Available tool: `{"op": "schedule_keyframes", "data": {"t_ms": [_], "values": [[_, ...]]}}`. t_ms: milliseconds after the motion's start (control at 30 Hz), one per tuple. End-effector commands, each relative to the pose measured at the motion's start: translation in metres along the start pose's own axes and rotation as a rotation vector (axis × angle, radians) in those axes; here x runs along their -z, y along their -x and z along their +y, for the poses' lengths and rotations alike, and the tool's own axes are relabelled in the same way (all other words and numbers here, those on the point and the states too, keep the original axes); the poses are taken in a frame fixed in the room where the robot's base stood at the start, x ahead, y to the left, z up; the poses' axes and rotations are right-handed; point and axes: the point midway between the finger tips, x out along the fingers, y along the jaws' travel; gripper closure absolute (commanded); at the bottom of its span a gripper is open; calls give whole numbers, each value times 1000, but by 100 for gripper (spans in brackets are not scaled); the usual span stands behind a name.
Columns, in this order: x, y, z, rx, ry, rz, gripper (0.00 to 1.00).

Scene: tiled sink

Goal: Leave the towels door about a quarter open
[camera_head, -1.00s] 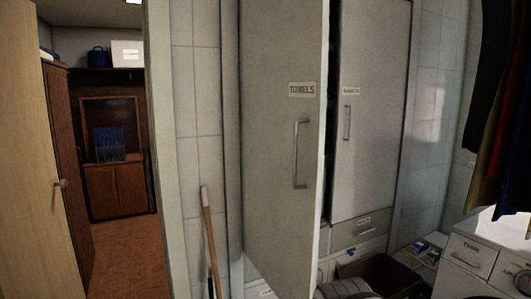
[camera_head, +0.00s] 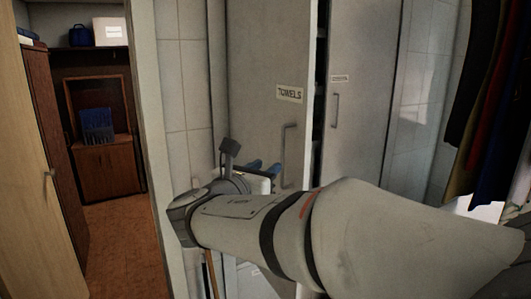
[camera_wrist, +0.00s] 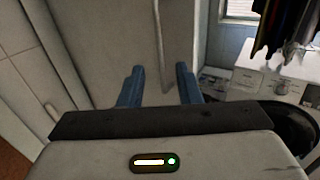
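The towels door (camera_head: 265,60) is a tall grey panel with a "TOWELS" label (camera_head: 289,94) and a vertical bar handle (camera_head: 289,150). It stands ajar, its right edge swung out from the cabinet, with a dark gap along that edge. My gripper (camera_head: 263,167) is by the door face, just left of the handle's lower part in the head view; my arm hides the lower door. In the wrist view my gripper (camera_wrist: 160,84) has its two blue fingers apart. A thin pale bar, seemingly the handle (camera_wrist: 164,60), shows between them; I cannot tell whether they touch it.
A second labelled cabinet door (camera_head: 362,90) stands shut to the right. Dark clothes (camera_head: 490,100) hang at the far right, above a white appliance (camera_head: 486,210). A tiled wall (camera_head: 182,90) and a doorway into another room are on the left.

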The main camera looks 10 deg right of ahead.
Motion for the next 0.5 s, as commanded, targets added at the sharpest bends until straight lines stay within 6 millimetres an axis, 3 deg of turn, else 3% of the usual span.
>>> {"op": "schedule_keyframes", "data": {"t_ms": [500], "values": [[-2, -70, -1, 2, 4, -3, 69]]}}
